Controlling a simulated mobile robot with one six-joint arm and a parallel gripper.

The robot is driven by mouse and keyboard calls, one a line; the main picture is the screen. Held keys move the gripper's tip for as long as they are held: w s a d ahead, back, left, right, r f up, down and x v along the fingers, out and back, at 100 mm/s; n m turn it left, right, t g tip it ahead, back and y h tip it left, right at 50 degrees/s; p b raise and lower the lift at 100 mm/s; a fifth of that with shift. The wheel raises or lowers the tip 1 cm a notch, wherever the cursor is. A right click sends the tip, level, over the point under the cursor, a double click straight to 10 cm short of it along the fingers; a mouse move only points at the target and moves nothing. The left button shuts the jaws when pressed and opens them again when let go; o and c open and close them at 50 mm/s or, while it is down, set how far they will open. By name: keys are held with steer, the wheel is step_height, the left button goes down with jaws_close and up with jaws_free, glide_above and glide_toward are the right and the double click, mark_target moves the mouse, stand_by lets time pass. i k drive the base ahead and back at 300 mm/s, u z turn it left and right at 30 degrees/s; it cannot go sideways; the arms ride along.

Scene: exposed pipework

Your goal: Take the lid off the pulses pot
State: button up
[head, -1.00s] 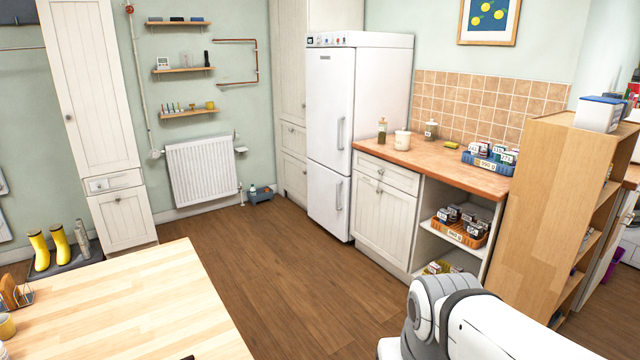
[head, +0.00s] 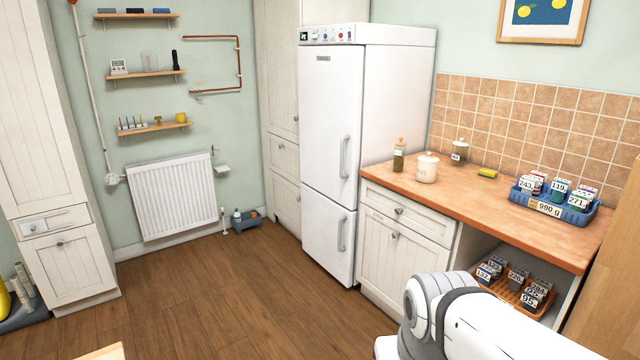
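A cream pot (head: 427,168) with a lid and a small knob stands upright on the wooden counter, right of the fridge. A tall jar of green contents (head: 399,156) stands to its left, and a shorter lidded jar with a dark label (head: 459,151) stands behind it to the right. No lettering is readable on the cream pot, so I cannot tell for certain which one is the pulses pot. All three have their tops on. My white arm shows at the lower right, well in front of the counter. My gripper is out of the picture.
The wooden counter (head: 500,205) has bare room in front of the pots. A blue crate of labelled packs (head: 556,207) sits at its right, near a yellow item (head: 487,173). An orange tray (head: 515,292) is on the shelf below. The floor (head: 230,300) ahead is clear.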

mark_target(427, 159)
steer(key=i, duration=3.2)
steer(key=z, duration=1.5)
steer(key=i, duration=0.5)
steer(key=z, duration=0.05)
